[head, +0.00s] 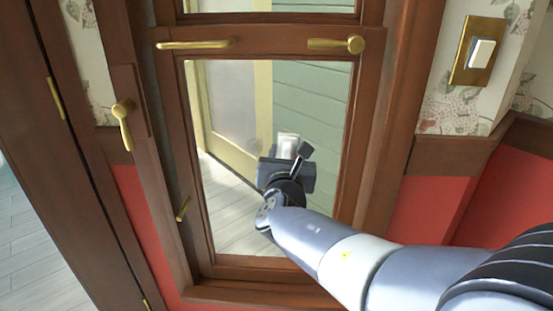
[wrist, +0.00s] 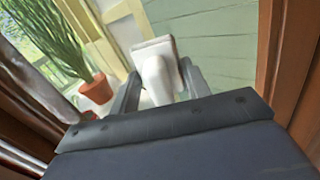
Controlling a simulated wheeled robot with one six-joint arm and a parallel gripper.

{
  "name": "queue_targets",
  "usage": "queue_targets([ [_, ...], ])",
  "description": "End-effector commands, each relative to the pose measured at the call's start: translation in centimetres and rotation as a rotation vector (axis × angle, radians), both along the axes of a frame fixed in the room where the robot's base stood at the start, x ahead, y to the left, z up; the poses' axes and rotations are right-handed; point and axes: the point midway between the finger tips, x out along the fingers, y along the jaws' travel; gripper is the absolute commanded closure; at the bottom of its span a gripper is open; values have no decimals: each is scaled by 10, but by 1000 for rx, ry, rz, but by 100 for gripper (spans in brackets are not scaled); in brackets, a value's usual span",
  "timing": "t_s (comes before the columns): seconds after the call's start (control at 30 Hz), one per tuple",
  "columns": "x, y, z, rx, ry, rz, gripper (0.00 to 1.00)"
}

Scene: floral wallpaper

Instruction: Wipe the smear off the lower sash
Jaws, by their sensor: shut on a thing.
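The lower sash (head: 270,262) is a brown wooden frame around a clear glass pane, in the middle of the head view. A faint greyish patch (head: 253,146), perhaps the smear, shows on the pane just left of my gripper. My gripper (head: 285,160) is in front of the pane, right of its middle, shut on a white wiper (head: 288,143). In the wrist view the wiper (wrist: 155,72) has a rounded handle between my two fingers and a flat block at its far end. I cannot tell whether the block touches the glass.
Two brass handles (head: 195,44) (head: 336,44) stand out above the pane. A brass lever (head: 122,122) is on the wood at left, and a light switch (head: 481,52) at upper right. A potted plant (wrist: 96,88) shows at left in the wrist view.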

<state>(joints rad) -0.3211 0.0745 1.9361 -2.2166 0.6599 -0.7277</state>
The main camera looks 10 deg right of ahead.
Motion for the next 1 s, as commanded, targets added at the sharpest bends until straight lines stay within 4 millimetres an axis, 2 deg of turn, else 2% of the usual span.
queue_targets([
  [0.6, -9, -36, 0, 0, -2, -1, 73],
  [0.83, -6, -35, 1, 1, -1, 1, 73],
  [1.0, -4, -20, 2, 0, 1, 5, 73],
])
